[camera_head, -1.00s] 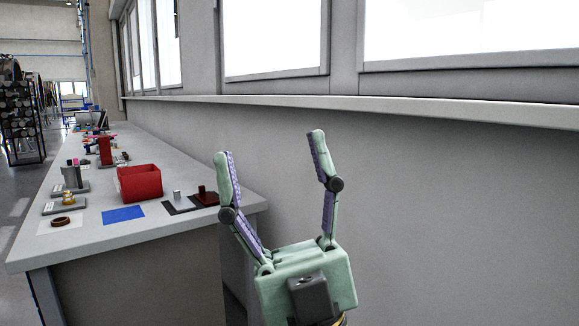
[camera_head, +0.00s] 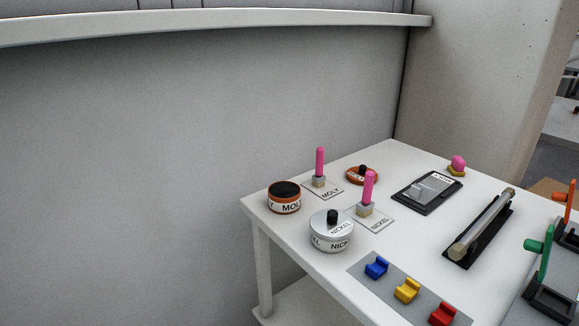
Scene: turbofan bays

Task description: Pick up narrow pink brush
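Two slim pink-handled brushes stand upright on a white table (camera_head: 300,232). One pink brush (camera_head: 320,162) stands on a card marked MOLY (camera_head: 331,193). The other pink brush (camera_head: 368,187) stands on a card marked NICKEL (camera_head: 381,224). Both have pale blocky lower ends. They look alike in width, so I cannot tell which is the narrow one. A short, rounded pink item (camera_head: 458,162) on a yellowish base is at the back right. My gripper is not in view now.
An orange-banded MOLY tin (camera_head: 284,198) and a silver NICKEL tin (camera_head: 330,233) stand close beside the brushes. Blue (camera_head: 376,267), yellow (camera_head: 406,290) and red (camera_head: 442,314) cradles are in front. A black tray (camera_head: 426,193) and a metal rod holder (camera_head: 478,230) are right. A wall is behind.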

